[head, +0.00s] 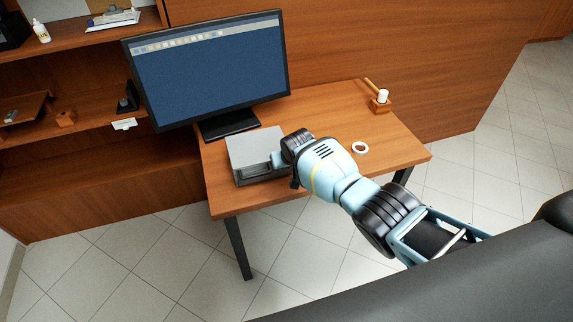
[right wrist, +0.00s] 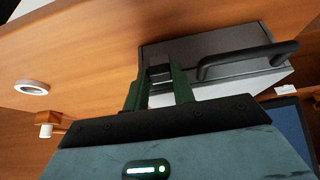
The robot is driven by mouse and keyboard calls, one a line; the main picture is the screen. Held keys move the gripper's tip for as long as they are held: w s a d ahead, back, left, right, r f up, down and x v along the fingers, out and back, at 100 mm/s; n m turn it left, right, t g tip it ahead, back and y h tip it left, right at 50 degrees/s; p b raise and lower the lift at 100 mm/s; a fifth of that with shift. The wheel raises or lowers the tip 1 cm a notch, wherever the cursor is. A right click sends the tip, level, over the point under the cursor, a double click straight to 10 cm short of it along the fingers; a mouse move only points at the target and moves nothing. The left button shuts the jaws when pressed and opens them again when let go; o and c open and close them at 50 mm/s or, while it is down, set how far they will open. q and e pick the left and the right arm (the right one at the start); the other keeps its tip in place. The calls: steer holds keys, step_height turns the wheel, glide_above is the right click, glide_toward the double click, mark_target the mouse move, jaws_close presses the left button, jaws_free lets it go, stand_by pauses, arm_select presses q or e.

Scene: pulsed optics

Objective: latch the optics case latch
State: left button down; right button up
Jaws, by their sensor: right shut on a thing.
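The grey optics case (head: 255,145) stands shut on the wooden desk in front of the monitor. In the right wrist view the case (right wrist: 215,42) shows its dark front with a black bar handle (right wrist: 245,62). My right gripper (head: 277,160) is at the front of the case. In the wrist view the green fingers of this gripper (right wrist: 158,80) are on either side of a small dark latch (right wrist: 160,72) beside the handle, and are shut on it. The fingers partly hide the latch, so its exact position is unclear. My left gripper is not in view.
A monitor (head: 210,65) stands behind the case. A white ring (head: 361,148) lies on the desk to the right, and a small wooden stand with a white piece (head: 381,100) is at the back right. The desk (head: 335,115) is otherwise clear. Shelves (head: 85,100) stand at left.

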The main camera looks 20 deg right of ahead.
steer(key=o, duration=0.8)
steer(key=shift+a, duration=0.1)
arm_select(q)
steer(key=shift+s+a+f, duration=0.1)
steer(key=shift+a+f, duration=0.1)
arm_select(e)
steer(key=shift+o, duration=1)
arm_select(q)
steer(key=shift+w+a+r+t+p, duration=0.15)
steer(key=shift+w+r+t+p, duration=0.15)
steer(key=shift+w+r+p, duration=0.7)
arm_select(e)
steer(key=v, duration=0.7)
steer(key=shift+s+r, duration=0.15)
steer(key=shift+r, duration=0.2)
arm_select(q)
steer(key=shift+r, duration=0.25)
